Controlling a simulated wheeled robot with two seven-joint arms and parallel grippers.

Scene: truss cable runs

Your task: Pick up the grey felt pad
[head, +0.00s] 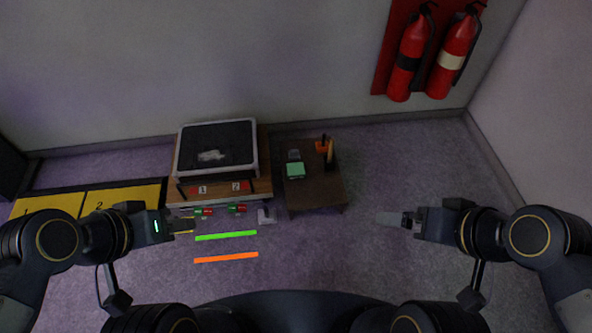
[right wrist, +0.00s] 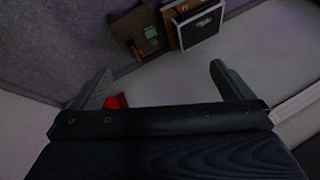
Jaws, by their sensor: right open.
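A small grey piece (head: 294,155), which looks like the felt pad, lies on the small brown table (head: 315,193), just behind a green block (head: 296,170). It is too small to make out its texture. My right gripper (head: 393,219) is open and empty, to the right of the small table and apart from it. In the right wrist view its two fingers (right wrist: 163,80) are spread wide, with the small table beyond them. My left gripper (head: 185,226) is at the left, in front of the wooden bench; its jaw opening cannot be made out.
The wooden bench (head: 262,190) holds a white-rimmed black tray (head: 178,165) with a pale scrap in it. An orange holder (head: 324,146) with dark upright items stands on the small table. Green (head: 225,236) and orange (head: 226,257) strips lie in front. Fire extinguishers (head: 408,60) hang at the back right.

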